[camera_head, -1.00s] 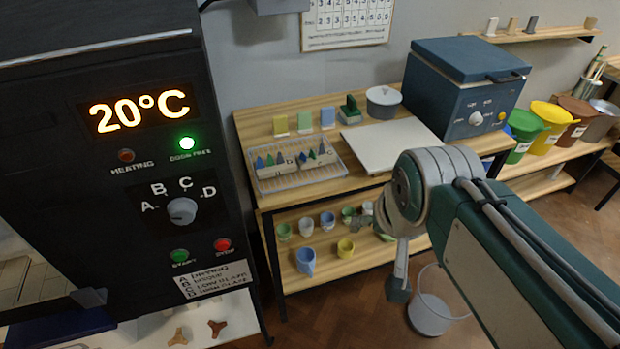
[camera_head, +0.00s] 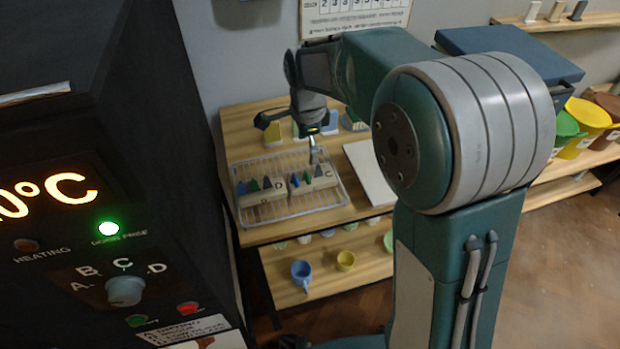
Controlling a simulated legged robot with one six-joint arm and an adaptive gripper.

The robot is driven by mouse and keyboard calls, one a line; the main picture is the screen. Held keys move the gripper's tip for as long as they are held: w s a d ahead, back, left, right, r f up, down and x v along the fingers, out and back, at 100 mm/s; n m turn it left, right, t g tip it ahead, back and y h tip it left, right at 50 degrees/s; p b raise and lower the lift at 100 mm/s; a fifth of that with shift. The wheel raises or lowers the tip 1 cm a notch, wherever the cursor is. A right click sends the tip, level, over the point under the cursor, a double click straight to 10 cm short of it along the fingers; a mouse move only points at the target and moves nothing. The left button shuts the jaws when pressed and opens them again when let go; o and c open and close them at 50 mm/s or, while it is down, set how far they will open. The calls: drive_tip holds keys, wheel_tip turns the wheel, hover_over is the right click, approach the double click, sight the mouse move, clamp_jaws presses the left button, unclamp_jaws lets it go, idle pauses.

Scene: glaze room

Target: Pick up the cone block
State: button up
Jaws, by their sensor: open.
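Two pale cone blocks stand side by side on a wire rack (camera_head: 283,212) on the wooden table. The left cone block (camera_head: 262,199) is marked D and holds several small dark blue and green cones. The right cone block (camera_head: 312,186) is marked C and holds similar cones. My gripper (camera_head: 314,156) is open above the rack's far right part, near the block marked C. The far finger is partly hidden, and I cannot tell the exact height of the gripper over the block.
The kiln front (camera_head: 110,250), reading 20°C digits partly cut off, stands close on the left. A white board (camera_head: 368,172) lies right of the rack. Coloured tiles (camera_head: 270,133) stand behind it. Cups (camera_head: 302,272) sit on the lower shelf. Buckets (camera_head: 583,112) stand at the right.

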sight(310, 178)
drive_tip(key=f, duration=1)
drive_tip(key=shift+s+d+f, duration=0.1)
drive_tip(key=shift+d, duration=0.15)
drive_tip(key=c, duration=1.1)
